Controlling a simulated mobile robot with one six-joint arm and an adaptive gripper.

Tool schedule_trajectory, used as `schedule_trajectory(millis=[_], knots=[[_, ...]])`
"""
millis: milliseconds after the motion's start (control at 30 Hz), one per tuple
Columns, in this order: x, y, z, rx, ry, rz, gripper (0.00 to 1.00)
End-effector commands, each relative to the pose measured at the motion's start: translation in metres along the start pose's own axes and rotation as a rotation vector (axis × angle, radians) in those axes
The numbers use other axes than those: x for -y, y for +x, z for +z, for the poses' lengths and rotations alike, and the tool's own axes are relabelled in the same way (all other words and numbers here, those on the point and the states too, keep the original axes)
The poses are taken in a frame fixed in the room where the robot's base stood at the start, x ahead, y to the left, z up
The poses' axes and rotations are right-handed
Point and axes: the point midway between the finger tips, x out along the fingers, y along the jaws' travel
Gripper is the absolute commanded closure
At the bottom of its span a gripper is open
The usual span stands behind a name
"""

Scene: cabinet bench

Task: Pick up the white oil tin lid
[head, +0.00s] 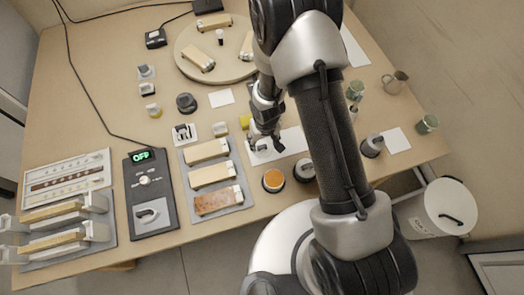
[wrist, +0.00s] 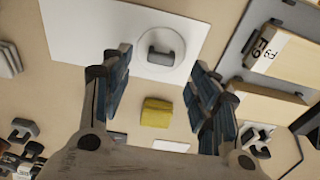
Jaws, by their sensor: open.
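The white round lid (wrist: 160,70) with a grey bridge-shaped handle (wrist: 160,57) lies flat on a white sheet (wrist: 85,25) in the wrist view. In the head view the lid (head: 255,149) is partly hidden by my gripper (head: 265,133), which is above it on the bench. My gripper (wrist: 158,64) is open and empty. In the wrist view its two blue-padded fingers stand on either side of the lid, apart from it. I cannot tell the exact height between fingertips and handle.
A yellow block (wrist: 157,112) lies near the lid. A tray (head: 246,190) with several wooden blocks is to the left in the head view. An orange-topped round tin (head: 273,180) and a dark round pot (head: 304,170) stand near the front edge. A white bin (head: 450,206) stands on the right.

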Motion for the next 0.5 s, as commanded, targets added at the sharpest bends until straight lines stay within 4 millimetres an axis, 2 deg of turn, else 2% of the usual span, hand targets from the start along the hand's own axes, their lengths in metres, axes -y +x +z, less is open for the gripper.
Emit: schedule_trajectory(millis=[233,500], knots=[[0.001,0.014,0.000,-0.001,0.001,0.000,0.45],[0.002,0.052,0.000,0.000,0.001,0.000,0.45]])
